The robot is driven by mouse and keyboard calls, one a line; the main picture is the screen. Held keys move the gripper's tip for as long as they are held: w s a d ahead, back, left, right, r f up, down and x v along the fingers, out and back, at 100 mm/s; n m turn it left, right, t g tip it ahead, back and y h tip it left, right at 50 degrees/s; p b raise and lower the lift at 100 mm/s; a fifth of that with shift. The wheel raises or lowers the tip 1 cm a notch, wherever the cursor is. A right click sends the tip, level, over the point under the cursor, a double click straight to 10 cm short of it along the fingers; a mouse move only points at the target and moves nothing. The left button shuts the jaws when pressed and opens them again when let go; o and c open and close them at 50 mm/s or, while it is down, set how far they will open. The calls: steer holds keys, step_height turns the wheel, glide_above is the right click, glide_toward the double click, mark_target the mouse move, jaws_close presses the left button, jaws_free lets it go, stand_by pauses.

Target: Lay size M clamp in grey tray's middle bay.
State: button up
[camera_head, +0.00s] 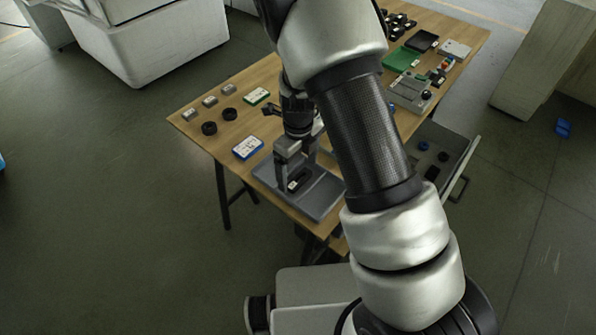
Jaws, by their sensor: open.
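The grey tray (322,203) lies at the near edge of the wooden table, just left of my arm. A dark piece with a small white label, perhaps the size M clamp (303,177), lies in the tray near its middle. The label is too small to read, and the bay dividers are hard to make out. My gripper (296,168) points down over the tray, open, with its grey fingers about the dark piece. I cannot tell whether they touch it. My arm and gripper hide the tray's far right part.
Left on the table are several small grey labelled blocks (210,101), two black rings (209,128), a green-white box (256,96) and a blue-white box (248,147). A green tray (400,58) and grey device (408,92) stand right. An open drawer (455,143) juts out right.

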steer(key=s+d+r+n+t+y+p, duration=0.15)
steer(key=r+n, duration=0.25)
steer(key=r, duration=0.5)
steer(key=s+d+r+n+b, duration=0.1)
steer(key=s+r+n, duration=0.2)
steer(key=r, duration=0.6)
steer(key=s+d+r+n+t+p, duration=0.15)
steer(key=r+n, duration=0.25)
steer(key=r, duration=0.4)
steer(key=s+d+r+n+t, duration=0.1)
steer(key=s+d+r+n, duration=0.1)
steer(key=s+r+n, duration=0.2)
steer(key=s+d+r+n+t+h, duration=0.1)
steer(key=s+d+r+n, duration=0.2)
steer(key=s+n, duration=0.7)
step_height(320, 180, up, 2)
steer(key=shift+d+r+n+t, duration=0.1)
steer(key=shift+d+n+t, duration=0.2)
steer(key=shift+n, duration=0.7)
steer(key=shift+h, duration=0.25)
